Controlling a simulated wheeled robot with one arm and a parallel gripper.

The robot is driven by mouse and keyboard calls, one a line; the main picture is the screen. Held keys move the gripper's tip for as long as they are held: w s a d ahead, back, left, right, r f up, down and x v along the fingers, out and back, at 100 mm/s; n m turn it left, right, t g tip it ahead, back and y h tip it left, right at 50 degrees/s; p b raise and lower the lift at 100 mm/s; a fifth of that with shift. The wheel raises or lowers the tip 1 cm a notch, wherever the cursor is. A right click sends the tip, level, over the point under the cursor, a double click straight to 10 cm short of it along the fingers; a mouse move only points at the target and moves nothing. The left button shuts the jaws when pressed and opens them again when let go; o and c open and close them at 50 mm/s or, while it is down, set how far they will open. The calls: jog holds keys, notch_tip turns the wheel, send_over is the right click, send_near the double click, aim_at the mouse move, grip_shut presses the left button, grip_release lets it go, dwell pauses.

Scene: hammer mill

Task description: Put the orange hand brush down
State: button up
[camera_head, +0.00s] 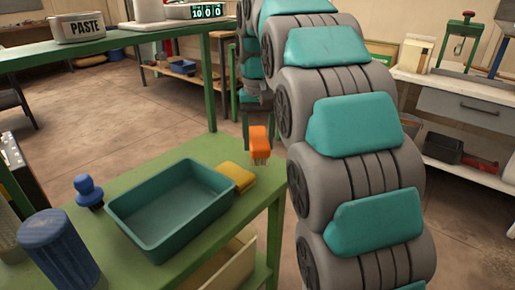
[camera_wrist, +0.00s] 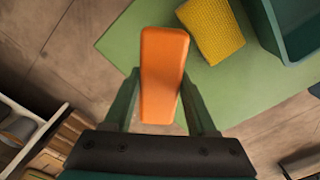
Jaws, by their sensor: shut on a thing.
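The orange hand brush (camera_head: 259,142) is held by my gripper (camera_head: 258,118), near the right corner of the green table (camera_head: 262,191). In the wrist view the brush (camera_wrist: 162,75) lies between the two fingers of my gripper (camera_wrist: 161,100), which are shut on it. The brush's far end overlaps the green tabletop (camera_wrist: 140,22) in that view. Its bristles point down in the head view. I cannot tell how high it is above the table.
A yellow sponge (camera_head: 236,176) lies beside a dark green tray (camera_head: 130,232) on the table. A blue stamp-like knob (camera_head: 88,190) and a blue ribbed cup (camera_head: 58,248) stand to the left. Bare tabletop shows behind the tray.

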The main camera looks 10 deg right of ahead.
jog(key=shift+w+f, duration=0.15)
jog(key=shift+w, duration=0.2)
jog(key=shift+f, duration=1.65)
jog(key=shift+f, duration=0.15)
jog(key=o, duration=1.2)
